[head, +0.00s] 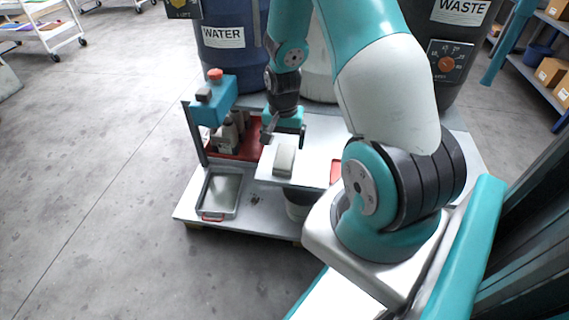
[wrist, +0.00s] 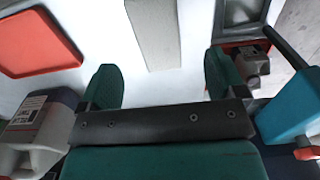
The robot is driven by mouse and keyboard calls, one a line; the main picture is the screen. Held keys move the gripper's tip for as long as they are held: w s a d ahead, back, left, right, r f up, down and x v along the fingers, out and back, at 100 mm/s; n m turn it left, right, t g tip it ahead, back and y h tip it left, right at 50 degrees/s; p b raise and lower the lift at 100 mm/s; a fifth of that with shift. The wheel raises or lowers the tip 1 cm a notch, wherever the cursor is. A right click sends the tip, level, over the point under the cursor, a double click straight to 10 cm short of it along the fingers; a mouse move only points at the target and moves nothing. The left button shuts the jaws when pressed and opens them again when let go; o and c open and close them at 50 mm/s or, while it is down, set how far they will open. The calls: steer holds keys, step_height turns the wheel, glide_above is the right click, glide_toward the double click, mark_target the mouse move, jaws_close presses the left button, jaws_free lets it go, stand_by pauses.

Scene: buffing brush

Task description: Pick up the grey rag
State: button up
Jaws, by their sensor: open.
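The grey rag (head: 284,160) looks like a pale grey folded strip lying on a white tabletop (head: 318,170). In the wrist view the rag (wrist: 153,32) runs from the top edge down to just ahead of my fingers. My gripper (head: 282,140) is above the tabletop, near the far end of the rag. In the wrist view my gripper (wrist: 160,75) is open, with its two green fingers spread apart and nothing between them. The rag lies between the lines of the fingers. I cannot tell the exact height of the fingers above it.
A red tray (wrist: 38,42) lies left of the rag in the wrist view, with a labelled grey jug (wrist: 38,130) below it. A metal tray (head: 221,192) sits lower on the cart. A teal post with a red knob (head: 214,100) and a water barrel (head: 235,62) stand close by.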

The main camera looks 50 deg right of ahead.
mark_target(285, 155)
step_height(285, 155, down, 7)
steer(key=shift+s+d+r+b, duration=0.1)
steer(key=shift+d+r+b, duration=0.05)
steer(key=shift+b, duration=1)
steer(key=c, duration=1.1)
steer(key=shift+r, duration=0.1)
step_height(285, 155, up, 20)
steer(key=p, duration=0.6)
